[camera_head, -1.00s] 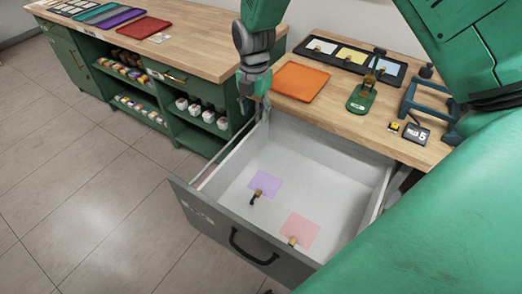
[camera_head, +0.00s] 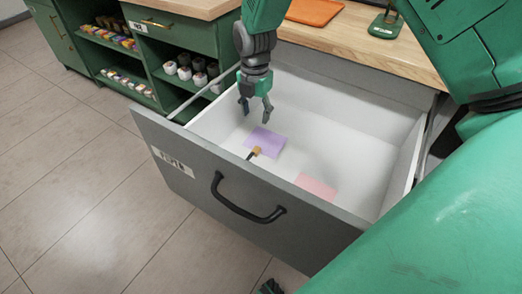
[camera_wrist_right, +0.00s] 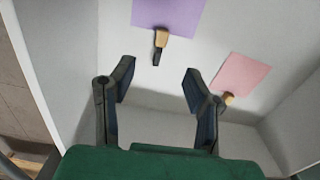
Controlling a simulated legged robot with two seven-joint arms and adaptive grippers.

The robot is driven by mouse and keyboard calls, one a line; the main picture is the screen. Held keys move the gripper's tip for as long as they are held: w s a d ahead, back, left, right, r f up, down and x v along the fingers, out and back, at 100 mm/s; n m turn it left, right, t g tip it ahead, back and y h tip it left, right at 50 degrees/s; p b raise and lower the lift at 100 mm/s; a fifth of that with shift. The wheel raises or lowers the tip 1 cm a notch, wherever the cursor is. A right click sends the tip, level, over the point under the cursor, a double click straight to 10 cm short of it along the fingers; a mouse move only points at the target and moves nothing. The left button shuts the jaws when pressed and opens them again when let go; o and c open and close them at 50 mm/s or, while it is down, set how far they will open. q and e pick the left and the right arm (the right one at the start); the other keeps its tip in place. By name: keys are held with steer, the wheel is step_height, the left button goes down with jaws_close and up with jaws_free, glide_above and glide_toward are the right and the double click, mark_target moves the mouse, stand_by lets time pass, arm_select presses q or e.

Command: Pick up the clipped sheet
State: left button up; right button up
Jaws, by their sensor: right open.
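A purple sheet (camera_head: 265,140) with a tan and black clip (camera_head: 254,152) at its front edge lies in the open drawer. A pink sheet (camera_head: 317,185) lies to its right, partly hidden by the drawer front in the head view. My right gripper (camera_head: 256,116) is open and empty over the drawer, above the purple sheet and toward its rear left. In the right wrist view, the purple sheet (camera_wrist_right: 166,14) and its clip (camera_wrist_right: 161,39) are beyond the open fingers (camera_wrist_right: 159,76). The pink sheet (camera_wrist_right: 241,73) and its clip (camera_wrist_right: 228,99) lie right of them. My left gripper is not seen.
The grey drawer front (camera_head: 190,165) with its black handle (camera_head: 245,205) and white side walls surround the sheets. A wooden counter (camera_head: 370,45) holds an orange tray (camera_head: 314,10) behind. Green shelves (camera_head: 160,60) with small goods stand at left. The drawer floor around the sheets is clear.

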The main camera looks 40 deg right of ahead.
steer(key=b, duration=0.1)
glide_above(257, 147)
steer(key=f, duration=0.4)
steer(key=shift+d+f, duration=0.25)
steer(key=shift+f, duration=0.05)
steer(key=f, duration=0.2)
steer(key=f+b, duration=0.1)
steer(key=f, duration=0.1)
steer(key=shift+w+a, duration=0.1)
steer(key=shift+a, duration=0.3)
steer(key=f+b, duration=0.2)
steer(key=f, duration=0.1)
steer(key=f+b, duration=0.1)
steer(key=f, duration=0.1)
steer(key=shift+d+f, duration=0.25)
steer(key=shift+a+r, duration=0.1)
steer(key=c, duration=0.8)
